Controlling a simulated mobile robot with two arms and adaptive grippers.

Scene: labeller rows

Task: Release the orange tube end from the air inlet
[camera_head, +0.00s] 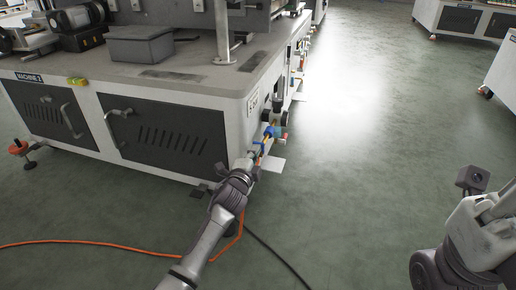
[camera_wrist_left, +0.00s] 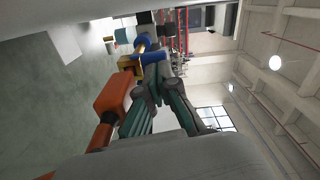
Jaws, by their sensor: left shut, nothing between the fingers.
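In the head view my left gripper (camera_head: 261,157) is at the near corner of the machine, close below the blue collar (camera_head: 268,131) of the air inlet. In the left wrist view its teal and grey fingers (camera_wrist_left: 162,75) are shut with nothing between them. The orange tube end (camera_wrist_left: 112,97) is beside the fingers on the left. It lines up with a brass fitting (camera_wrist_left: 130,63) and the blue collar (camera_wrist_left: 143,45) and appears still joined to them. In the head view the orange tube (camera_head: 100,243) lies across the floor, partly hidden by my arm. My right gripper's fingers are not visible.
The white machine cabinet (camera_head: 170,165) has dark doors with handles. A grey box (camera_head: 140,45) stands on its top. A black cable (camera_head: 277,257) runs on the floor near my left arm. The floor to the right of the machine is clear. Other white benches stand at the far right.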

